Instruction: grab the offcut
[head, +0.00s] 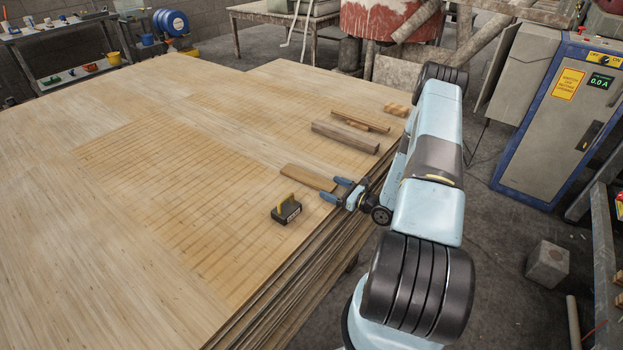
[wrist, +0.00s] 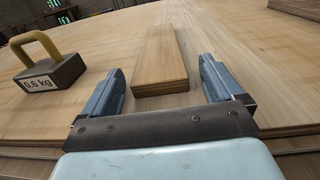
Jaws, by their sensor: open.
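The offcut (head: 308,177) is a flat light-brown strip of wood lying on the veneer stack (head: 180,200) near its right edge. In the wrist view the offcut (wrist: 158,58) runs away from me, with its near end between my fingers. My gripper (head: 341,190) is open, and its two blue fingers stand on either side of that end. In the wrist view my gripper (wrist: 161,80) shows a gap between each finger and the wood. I cannot tell how high the fingers are above the stack.
A black weight with a yellow handle (head: 287,209) stands left of my gripper; the wrist view shows it marked 0.6 kg (wrist: 50,76). A thicker grey-brown wood block (head: 345,137) and smaller wood pieces (head: 361,121) lie farther back. The stack's left side is bare.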

